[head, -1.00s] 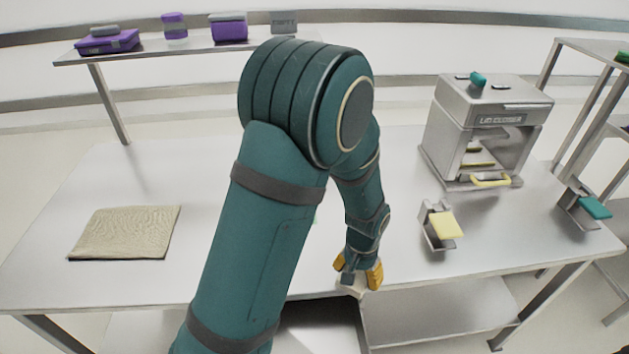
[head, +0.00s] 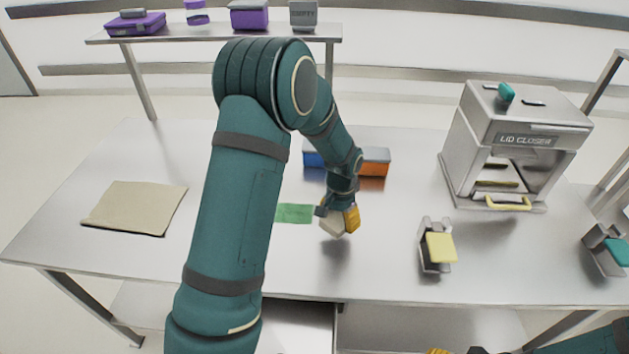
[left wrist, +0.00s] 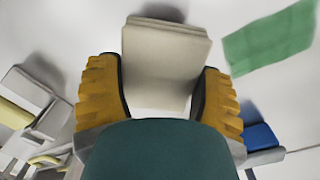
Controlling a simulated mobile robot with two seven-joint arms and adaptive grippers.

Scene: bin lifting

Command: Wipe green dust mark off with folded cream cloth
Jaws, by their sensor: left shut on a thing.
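The folded cream cloth (head: 331,227) is held in my left gripper (head: 340,217), over the middle of the table. In the left wrist view, the cloth (left wrist: 167,60) sits between the two yellow fingers. A shadow lies on the table below it, and the cloth looks raised. The green dust mark (head: 294,213) is a flat green patch on the table just left of the cloth. It also shows at the upper right of the left wrist view (left wrist: 270,38), apart from the cloth. My arm may hide its left end. My right gripper (head: 438,351) barely shows at the bottom edge.
A beige mat (head: 135,207) lies at the left of the table (head: 230,282). A blue box (head: 314,158) and an orange box (head: 374,162) stand behind my left gripper. A holder with a yellow pad (head: 440,248) and the lidded machine (head: 520,140) stand at right.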

